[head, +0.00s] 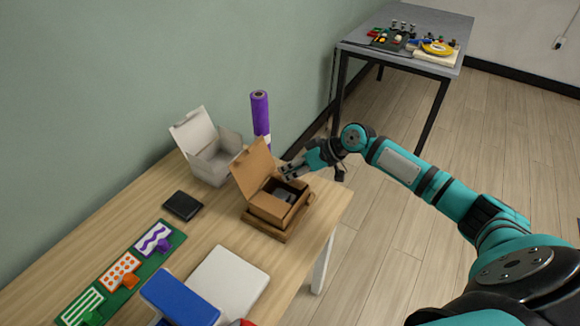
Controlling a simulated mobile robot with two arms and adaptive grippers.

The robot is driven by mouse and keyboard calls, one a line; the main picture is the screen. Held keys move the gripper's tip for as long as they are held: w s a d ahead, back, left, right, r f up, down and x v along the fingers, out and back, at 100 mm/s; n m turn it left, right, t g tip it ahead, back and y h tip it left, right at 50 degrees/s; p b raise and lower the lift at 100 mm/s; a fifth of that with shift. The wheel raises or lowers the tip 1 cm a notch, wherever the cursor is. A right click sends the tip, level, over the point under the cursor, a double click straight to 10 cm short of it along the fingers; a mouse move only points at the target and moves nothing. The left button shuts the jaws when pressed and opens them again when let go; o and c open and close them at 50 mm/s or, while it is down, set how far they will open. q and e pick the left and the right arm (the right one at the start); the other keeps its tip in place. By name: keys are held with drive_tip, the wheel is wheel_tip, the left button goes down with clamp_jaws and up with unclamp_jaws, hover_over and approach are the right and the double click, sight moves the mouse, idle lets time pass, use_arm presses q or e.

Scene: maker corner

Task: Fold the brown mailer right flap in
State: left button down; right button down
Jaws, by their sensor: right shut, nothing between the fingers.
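The brown mailer (268,209) stands open on the wooden table near its right edge. Its tall lid (253,170) stands up at the back left. A grey item (284,195) lies inside. A brown flap or wall edge shows low on the right side; my gripper partly covers this area, so I cannot tell exactly how the right flap is angled. My right gripper (287,173) is shut and empty, at the upper right side of the mailer, close to its rim. I cannot tell whether it touches. My left gripper is not in the head view.
An open white box (213,160) and a purple roll (260,115) stand behind the mailer. A black wallet-like item (183,206), a green board (150,246), a white slab (228,280) and a blue block (180,297) lie left and in front. A grey table (415,25) stands farther back.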

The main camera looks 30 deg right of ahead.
drive_tip(key=shift+s+a+n+t+h+p, duration=0.3)
drive_tip(key=shift+a+n+h+p, duration=0.15)
drive_tip(key=shift+h+p, duration=0.35)
drive_tip(key=shift+s+a+f+p, duration=0.15)
drive_tip(key=shift+a+f+p, duration=0.15)
drive_tip(key=shift+f, duration=0.4)
drive_tip(key=shift+d, duration=0.1)
